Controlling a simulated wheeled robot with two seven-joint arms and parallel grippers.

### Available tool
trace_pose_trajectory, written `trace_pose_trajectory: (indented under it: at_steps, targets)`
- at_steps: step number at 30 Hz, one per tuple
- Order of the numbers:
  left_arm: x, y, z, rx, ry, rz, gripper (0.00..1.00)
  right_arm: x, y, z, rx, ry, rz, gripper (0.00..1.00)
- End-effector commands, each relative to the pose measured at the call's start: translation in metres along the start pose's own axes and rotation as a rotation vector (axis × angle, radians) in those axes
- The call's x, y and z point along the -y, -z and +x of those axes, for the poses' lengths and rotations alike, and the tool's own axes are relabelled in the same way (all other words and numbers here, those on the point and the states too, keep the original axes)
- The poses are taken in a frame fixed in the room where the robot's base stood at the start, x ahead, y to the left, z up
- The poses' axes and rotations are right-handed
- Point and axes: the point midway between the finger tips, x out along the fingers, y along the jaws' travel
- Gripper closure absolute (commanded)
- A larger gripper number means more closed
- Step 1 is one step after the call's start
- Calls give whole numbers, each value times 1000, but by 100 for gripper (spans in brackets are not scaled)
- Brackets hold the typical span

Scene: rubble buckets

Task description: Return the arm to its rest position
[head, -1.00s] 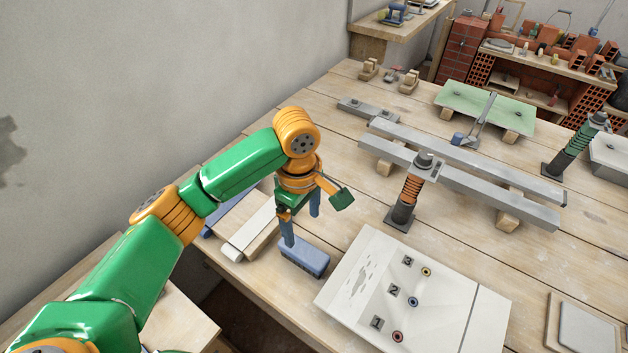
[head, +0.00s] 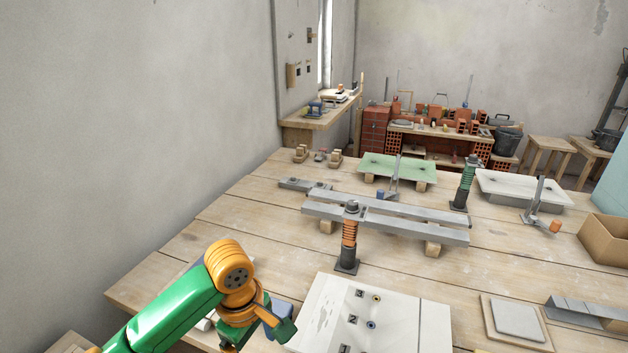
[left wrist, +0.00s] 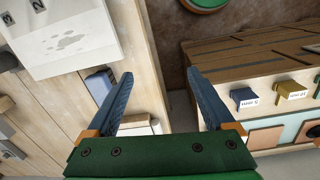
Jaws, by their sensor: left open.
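My left arm comes in at the bottom left of the head view, with its green and orange wrist (head: 238,300) low in the picture. The fingertips are cut off or hidden there. In the left wrist view my left gripper (left wrist: 159,74) is open, its two blue-grey fingers spread wide with nothing between them. A blue block (head: 281,312) lies on the bench, partly behind the wrist; it also shows in the left wrist view (left wrist: 98,84), left of the fingers and apart from them. My right gripper is not in view.
A white panel (head: 405,320) with numbered holes lies just right of my left arm. Grey bars (head: 390,217) on wooden blocks and an orange spring post (head: 349,235) stand beyond it. The wall is at the left. The left wrist view shows a wooden cabinet (left wrist: 262,65) at the right.

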Motion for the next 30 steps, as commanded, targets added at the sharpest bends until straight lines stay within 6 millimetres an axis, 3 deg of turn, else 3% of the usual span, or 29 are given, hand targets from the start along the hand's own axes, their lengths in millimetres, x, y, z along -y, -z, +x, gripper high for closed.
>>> trace_pose_trajectory:
  at_steps: [11,18,23,30]
  targets:
    - [11,-41,48,89,-124,390,13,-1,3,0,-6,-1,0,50]
    - [34,-66,82,82,-295,720,13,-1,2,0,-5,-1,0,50]
    - [63,-61,99,-17,-358,901,13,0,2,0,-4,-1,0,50]
    - [122,-32,113,-200,-272,1109,13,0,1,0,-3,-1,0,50]
